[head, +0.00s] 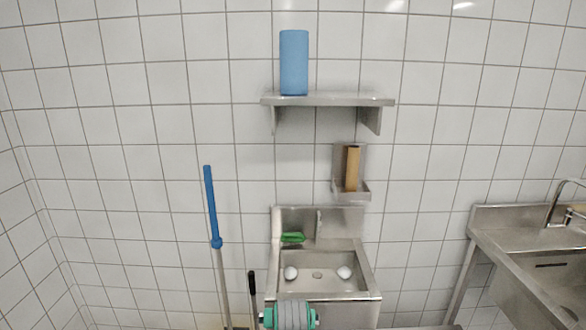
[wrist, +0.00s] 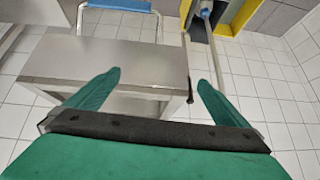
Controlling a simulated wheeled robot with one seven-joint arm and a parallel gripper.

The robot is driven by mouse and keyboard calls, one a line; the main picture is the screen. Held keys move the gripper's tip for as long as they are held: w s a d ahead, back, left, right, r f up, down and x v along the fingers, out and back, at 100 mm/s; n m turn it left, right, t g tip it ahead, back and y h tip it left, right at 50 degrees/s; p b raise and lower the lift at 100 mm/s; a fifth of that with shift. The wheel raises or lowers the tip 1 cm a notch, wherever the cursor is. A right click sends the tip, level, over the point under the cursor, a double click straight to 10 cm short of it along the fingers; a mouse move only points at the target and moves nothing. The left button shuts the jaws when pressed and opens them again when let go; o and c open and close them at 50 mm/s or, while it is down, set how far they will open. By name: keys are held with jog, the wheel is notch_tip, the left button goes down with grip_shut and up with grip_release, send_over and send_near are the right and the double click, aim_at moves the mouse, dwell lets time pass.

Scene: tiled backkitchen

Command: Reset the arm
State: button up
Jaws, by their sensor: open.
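My gripper (wrist: 159,76) shows in the wrist view with two green fingers spread wide apart. It is open and nothing is between the fingers. Beyond them is a plain stainless steel surface (wrist: 105,62) and the tiled floor (wrist: 265,90); the fingers appear clear of both. In the head view only a teal and grey part of my own arm shows at the bottom middle; the fingers cannot be made out there.
In the head view a steel sink (head: 318,285) holds two white round items. Above it are a holder (head: 351,194) and a shelf (head: 330,101) with a blue cylinder (head: 293,62). A blue-handled pole (head: 211,205) stands left; another sink counter (head: 520,248) stands right.

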jog(key=s+f+t, duration=0.1)
jog(key=s+f, duration=0.4)
jog(key=f, duration=0.3)
jog(key=s+f+t, duration=0.2)
jog(key=s+f, duration=0.3)
jog(key=s, duration=0.5)
jog(key=s+f+t, duration=0.1)
jog(key=s+f, duration=0.3)
jog(key=s, duration=0.7)
jog(key=s+r+t, duration=0.1)
jog(key=s+r, duration=0.4)
jog(key=s, duration=0.3)
jog(key=s+d+r+t, duration=0.1)
jog(key=s+r, duration=0.3)
jog(key=s, duration=0.5)
jog(key=s+r+t, duration=0.2)
jog(key=s+r, duration=0.3)
jog(key=s, duration=0.3)
jog(key=shift+s+d+r+h, duration=0.3)
jog(key=shift+s, duration=0.1)
jog(key=shift+c, duration=0.3)
